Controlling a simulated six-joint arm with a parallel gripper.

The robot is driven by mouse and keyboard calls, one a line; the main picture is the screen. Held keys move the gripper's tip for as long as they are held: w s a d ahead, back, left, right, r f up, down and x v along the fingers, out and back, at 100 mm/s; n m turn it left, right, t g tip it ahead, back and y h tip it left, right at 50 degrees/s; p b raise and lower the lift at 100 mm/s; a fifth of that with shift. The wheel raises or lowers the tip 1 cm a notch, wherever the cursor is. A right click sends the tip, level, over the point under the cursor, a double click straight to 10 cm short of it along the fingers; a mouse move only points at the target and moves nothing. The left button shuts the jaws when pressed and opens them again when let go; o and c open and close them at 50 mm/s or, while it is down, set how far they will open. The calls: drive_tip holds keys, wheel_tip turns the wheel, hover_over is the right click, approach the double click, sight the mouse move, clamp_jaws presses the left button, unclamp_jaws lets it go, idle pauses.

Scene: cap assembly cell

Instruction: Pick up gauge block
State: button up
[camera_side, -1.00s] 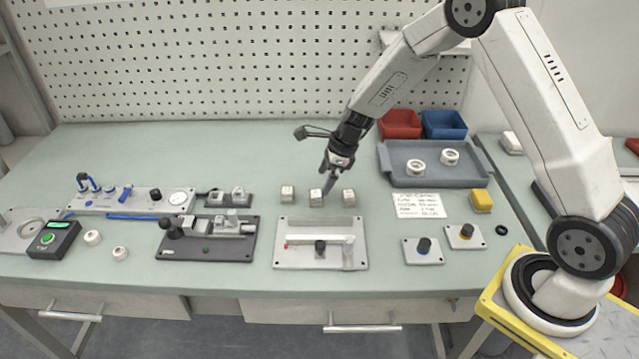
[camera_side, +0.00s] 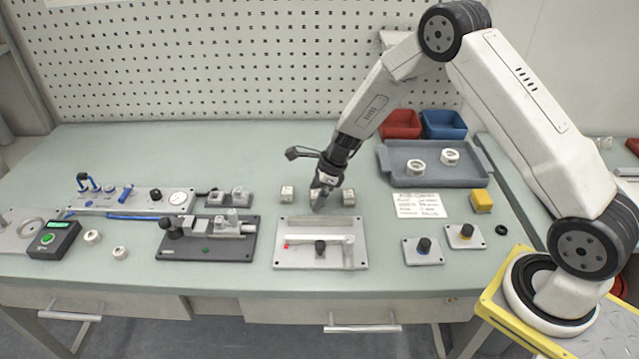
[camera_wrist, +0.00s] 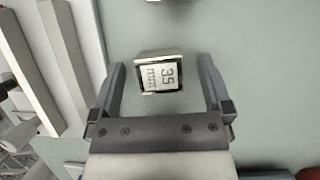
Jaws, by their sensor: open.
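Three small pale gauge blocks stand in a row on the green bench top: a left one (camera_side: 287,193), a middle one largely hidden behind my gripper (camera_side: 322,204), and a right one (camera_side: 349,197). My gripper is open and points down at the middle block.
A grey plate with a bar and dark knob (camera_side: 290,262) lies just in front of the blocks. A dark vise fixture (camera_side: 180,252) is to the left. A grey tray (camera_side: 470,178) with white rings and a paper card (camera_side: 419,205) are to the right.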

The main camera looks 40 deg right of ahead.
drive_tip(key=shift+f, duration=0.2)
idle(0.4)
drive_tip(key=shift+w, duration=0.1)
clamp_jaws()
